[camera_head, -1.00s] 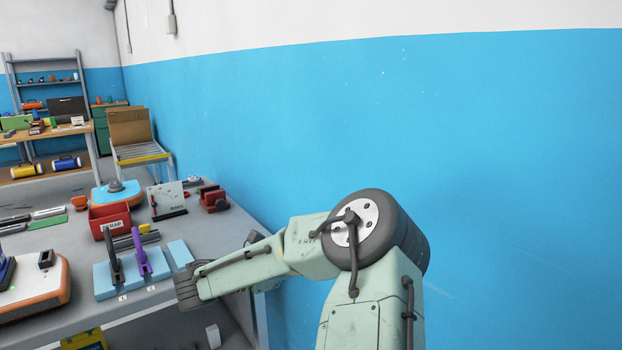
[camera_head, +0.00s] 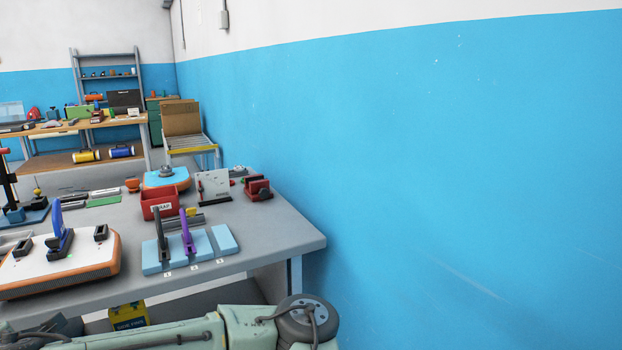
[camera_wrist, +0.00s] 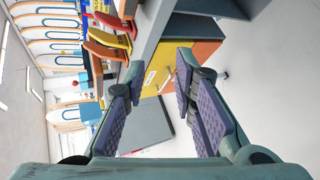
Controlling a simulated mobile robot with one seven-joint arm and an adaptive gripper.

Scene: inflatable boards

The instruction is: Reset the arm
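My gripper (camera_wrist: 160,95) shows in the wrist view with its two padded fingers spread apart and nothing between them. In the head view my arm lies low along the bottom edge, below the front of the grey workbench, and the gripper itself is out of the picture. Past the fingers, the wrist view shows a yellow and orange cabinet (camera_wrist: 200,53) and a grey panel (camera_wrist: 148,125). The view there is turned on its side.
The grey workbench (camera_head: 290,232) holds a light blue board (camera_head: 225,239) with upright tools, a red bin (camera_head: 158,203), and a white-topped orange block (camera_head: 60,263). A yellow box (camera_head: 129,316) sits beneath. A blue wall (camera_head: 430,150) stands at right. Orange and yellow curved pieces (camera_wrist: 108,38) hang near the fingers.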

